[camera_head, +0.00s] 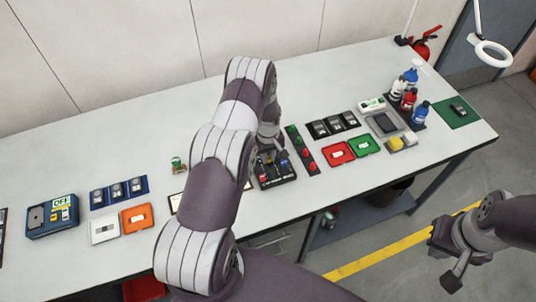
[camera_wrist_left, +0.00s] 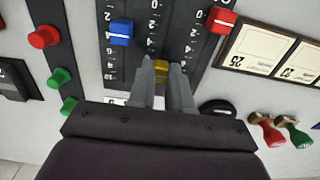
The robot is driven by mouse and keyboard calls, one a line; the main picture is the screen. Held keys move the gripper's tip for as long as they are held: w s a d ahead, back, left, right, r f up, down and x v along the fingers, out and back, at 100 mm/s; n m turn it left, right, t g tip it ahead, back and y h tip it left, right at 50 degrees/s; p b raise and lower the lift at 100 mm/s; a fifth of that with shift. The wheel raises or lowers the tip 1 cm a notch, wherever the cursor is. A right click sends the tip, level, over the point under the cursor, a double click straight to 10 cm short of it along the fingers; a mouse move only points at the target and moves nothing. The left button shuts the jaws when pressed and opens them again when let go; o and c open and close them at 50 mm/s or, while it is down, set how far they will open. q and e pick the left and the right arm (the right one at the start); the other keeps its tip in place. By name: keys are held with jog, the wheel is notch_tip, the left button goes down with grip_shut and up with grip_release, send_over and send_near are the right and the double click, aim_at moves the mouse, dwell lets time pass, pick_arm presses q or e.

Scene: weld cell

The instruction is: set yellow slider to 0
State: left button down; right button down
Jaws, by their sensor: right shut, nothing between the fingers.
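The slider panel (camera_head: 277,183) is a black box on the table, partly behind my left arm in the head view. In the left wrist view, it has a blue slider knob (camera_wrist_left: 121,32), a red slider knob (camera_wrist_left: 221,20) and, between them, the yellow slider knob (camera_wrist_left: 161,68). The yellow knob sits lower in this view than the other two. My left gripper (camera_wrist_left: 163,80) has its two fingertips on either side of the yellow knob, partly covering it; whether they touch it is unclear. My right gripper (camera_head: 450,255) is shut and empty, off the table's front right.
A strip of red and green buttons (camera_head: 302,150) stands right beside the panel. Red (camera_head: 338,153) and green (camera_head: 363,146) trays, dark label blocks and bottles (camera_head: 421,112) lie further right. A blue box (camera_head: 52,217) and an orange tray (camera_head: 137,217) are at left.

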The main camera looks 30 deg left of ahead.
aim_at(275, 177)
pick_arm(q)
jog(key=s+d, duration=0.4)
jog(key=d, duration=0.1)
jog(key=shift+r+p, duration=0.1)
jog(key=shift+p, duration=0.2)
jog(key=shift+s, duration=0.15)
jog(key=c, duration=1)
grip_release()
jog(key=shift+c, duration=0.2)
jog(key=shift+d, duration=0.15)
jog(key=shift+r, duration=0.4)
notch_tip(275, 177, up, 12)
jog(key=b, duration=0.4)
